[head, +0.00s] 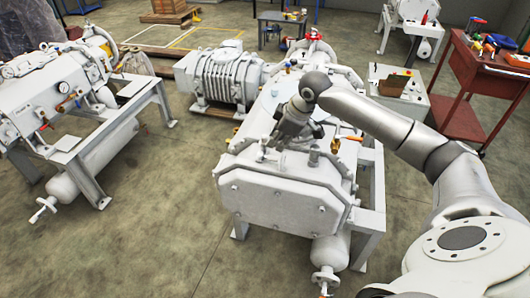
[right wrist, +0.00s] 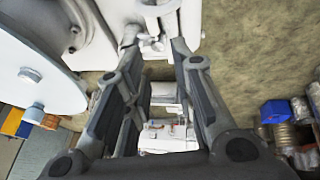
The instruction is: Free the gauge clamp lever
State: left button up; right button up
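My right gripper (head: 274,146) reaches down over the top of the white vacuum pump (head: 280,200) in the middle of the head view. In the right wrist view, its two fingers (right wrist: 155,45) stand apart. A small pale metal fitting (right wrist: 152,43) shows between or just beyond the fingertips, below a white ring-shaped part (right wrist: 158,8). This may be the gauge clamp, but I cannot make out its lever for certain. Contact with the fingers cannot be told. In the head view, the gripper hides part of the pump's top. My left gripper is not in view.
A brass fitting (head: 335,146) stands on the pump's top, right of the gripper. A second pump on a frame (head: 60,92) stands at the left. A red tool cart (head: 490,72) stands at the right. The floor (head: 165,215) between the pumps is clear.

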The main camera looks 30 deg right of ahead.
aim_at(268, 157)
jog(key=x, duration=0.3)
jog(key=p+x, duration=0.1)
jog(key=x, duration=0.6)
jog(key=shift+w+d+f+p, duration=0.1)
jog(key=shift+w+d+p, duration=0.1)
jog(key=shift+d+p, duration=0.1)
jog(key=shift+c, duration=0.5)
grip_shut()
